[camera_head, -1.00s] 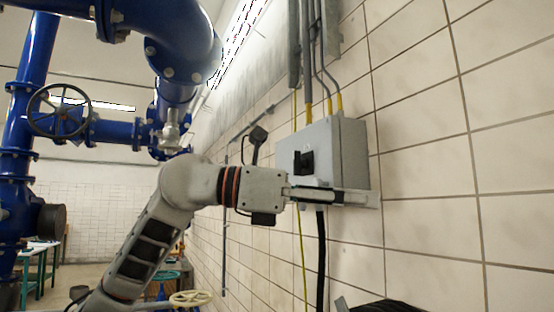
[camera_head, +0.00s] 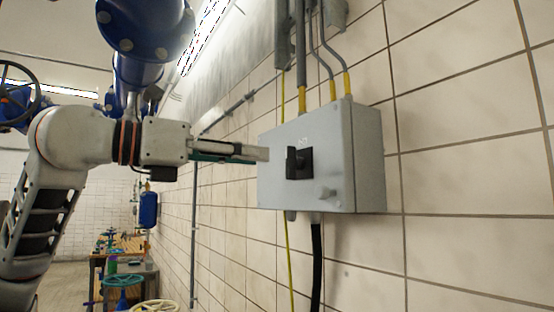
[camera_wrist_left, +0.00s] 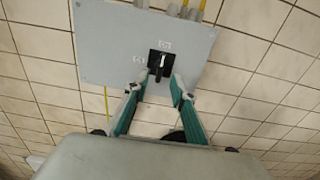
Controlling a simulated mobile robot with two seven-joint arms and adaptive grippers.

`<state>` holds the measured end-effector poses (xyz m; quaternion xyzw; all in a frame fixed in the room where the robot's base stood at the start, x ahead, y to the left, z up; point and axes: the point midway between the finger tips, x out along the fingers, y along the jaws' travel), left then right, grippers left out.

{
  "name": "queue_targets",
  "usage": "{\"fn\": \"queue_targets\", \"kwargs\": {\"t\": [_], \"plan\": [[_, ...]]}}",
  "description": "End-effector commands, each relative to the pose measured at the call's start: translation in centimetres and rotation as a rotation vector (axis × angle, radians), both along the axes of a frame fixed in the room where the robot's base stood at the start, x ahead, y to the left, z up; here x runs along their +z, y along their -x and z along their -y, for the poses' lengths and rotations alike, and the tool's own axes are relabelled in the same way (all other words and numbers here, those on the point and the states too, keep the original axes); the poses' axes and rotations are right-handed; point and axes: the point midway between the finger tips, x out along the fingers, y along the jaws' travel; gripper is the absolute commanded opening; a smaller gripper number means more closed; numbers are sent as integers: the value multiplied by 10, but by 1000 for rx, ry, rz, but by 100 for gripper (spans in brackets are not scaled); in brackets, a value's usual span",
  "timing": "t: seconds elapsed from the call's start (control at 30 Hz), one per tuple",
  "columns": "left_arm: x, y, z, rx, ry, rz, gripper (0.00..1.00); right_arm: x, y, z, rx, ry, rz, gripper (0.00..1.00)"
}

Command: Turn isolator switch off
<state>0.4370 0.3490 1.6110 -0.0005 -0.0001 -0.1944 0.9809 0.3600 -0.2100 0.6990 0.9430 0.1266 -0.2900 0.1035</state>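The isolator switch (camera_head: 299,163) is a black rotary handle on a black square plate, on the front of a grey wall box (camera_head: 273,190). In the left wrist view the switch (camera_wrist_left: 160,62) shows just beyond the fingertips, and the box (camera_wrist_left: 105,45) fills the upper middle. My left gripper (camera_head: 262,153) comes in from the left, its fingertips in front of the box near the switch. In the left wrist view my left gripper (camera_wrist_left: 160,82) has its green-sided fingers apart, with nothing between them. I cannot tell whether a fingertip touches the switch. My right gripper is not in view.
Grey conduits with yellow ends (camera_head: 302,95) enter the box top. A black cable (camera_head: 316,265) and a yellow-green wire (camera_head: 288,250) hang below it. Tiled wall is bare to the right.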

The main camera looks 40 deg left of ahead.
Motion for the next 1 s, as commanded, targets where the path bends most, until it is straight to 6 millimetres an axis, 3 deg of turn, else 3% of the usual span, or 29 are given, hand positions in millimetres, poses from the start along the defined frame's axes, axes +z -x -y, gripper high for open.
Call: {"fn": "queue_targets", "kwargs": {"t": [0.43, 0.83, 0.87, 0.93, 1.0], "plan": [[1, -58, 24, -2, 0, -2, 25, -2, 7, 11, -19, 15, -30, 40], [0, -67, 28, -1, 0, 0, 25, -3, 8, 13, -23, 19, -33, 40], [0, -67, 28, -1, 0, 0, 22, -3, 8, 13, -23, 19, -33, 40], [0, -67, 28, -1, 0, 0, 4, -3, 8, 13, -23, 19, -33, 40], [0, -67, 28, -1, 0, 0, 0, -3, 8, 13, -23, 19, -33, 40]]}}
